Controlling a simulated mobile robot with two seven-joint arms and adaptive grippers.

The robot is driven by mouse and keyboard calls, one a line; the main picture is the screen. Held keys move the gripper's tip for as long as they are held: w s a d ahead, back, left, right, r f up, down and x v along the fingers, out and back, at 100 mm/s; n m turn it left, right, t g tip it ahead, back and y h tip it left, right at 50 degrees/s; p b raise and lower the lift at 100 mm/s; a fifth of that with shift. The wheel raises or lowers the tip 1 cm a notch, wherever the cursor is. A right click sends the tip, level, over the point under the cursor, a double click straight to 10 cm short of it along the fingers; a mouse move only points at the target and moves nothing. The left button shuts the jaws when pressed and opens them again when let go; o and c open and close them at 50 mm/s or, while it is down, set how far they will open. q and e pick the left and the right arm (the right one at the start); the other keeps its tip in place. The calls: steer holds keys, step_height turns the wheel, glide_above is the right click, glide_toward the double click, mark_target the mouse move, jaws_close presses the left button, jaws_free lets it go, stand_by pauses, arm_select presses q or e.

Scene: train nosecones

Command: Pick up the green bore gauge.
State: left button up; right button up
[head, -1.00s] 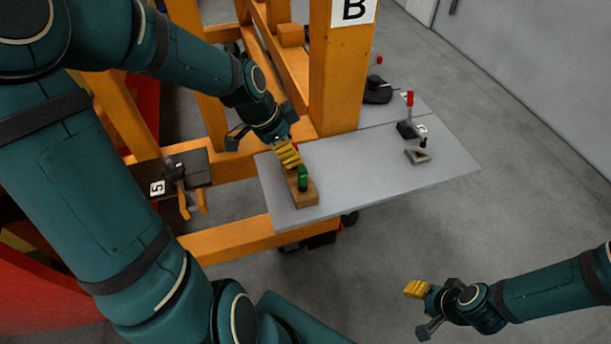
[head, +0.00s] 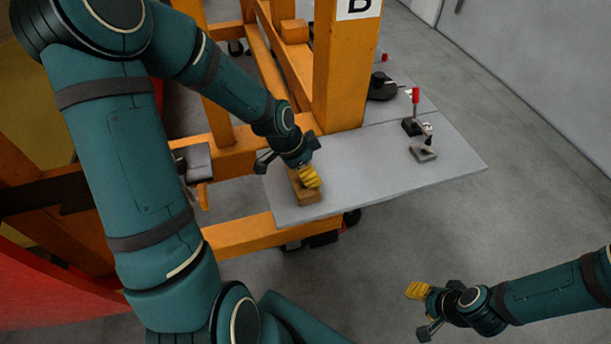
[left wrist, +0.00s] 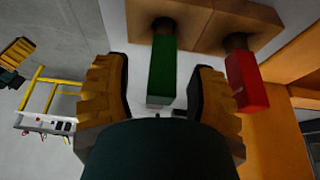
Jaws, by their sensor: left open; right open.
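The green bore gauge (left wrist: 162,68) stands in a wooden block (left wrist: 205,22) in the left wrist view. In the head view my left gripper (head: 309,177) is over the wooden block (head: 306,197) on the grey table and hides the green gauge. My right gripper (head: 418,291) is open and empty, out over the floor at the lower right.
A red gauge (left wrist: 247,82) stands in the same block, just outside the right finger. The grey table (head: 365,175) is clear in the middle. A red-topped stand (head: 414,115) is at its right. An orange post (head: 340,80) rises behind the block.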

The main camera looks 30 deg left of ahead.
arm_select(q)
jaws_close()
stand_by(0.3)
